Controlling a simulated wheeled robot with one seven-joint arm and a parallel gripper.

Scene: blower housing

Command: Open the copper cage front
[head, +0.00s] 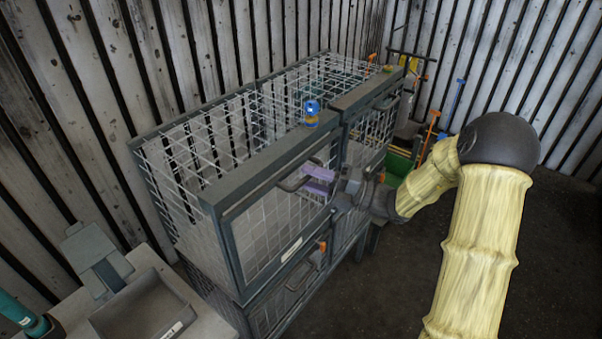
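The cage (185,145) is a wire-mesh box with a dark grey-green frame, standing against the slatted wall; I see no clear copper colour. Its left upper front (265,235) looks closed, with a dark bar handle (291,187) near its top edge and a pale label low down. My gripper (313,181) is at this front, near the right end of the handle. Its two purple fingers lie one above the other with a narrow gap. I cannot tell whether they are around the handle or only beside it.
A second front (372,130) is to the right, and a lower one with a handle (300,276) and orange latch is below. A blue ball-like object (312,108) stands on top. A bench with a grey tray (150,310) is at lower left. Dark floor (400,275) is clear at right.

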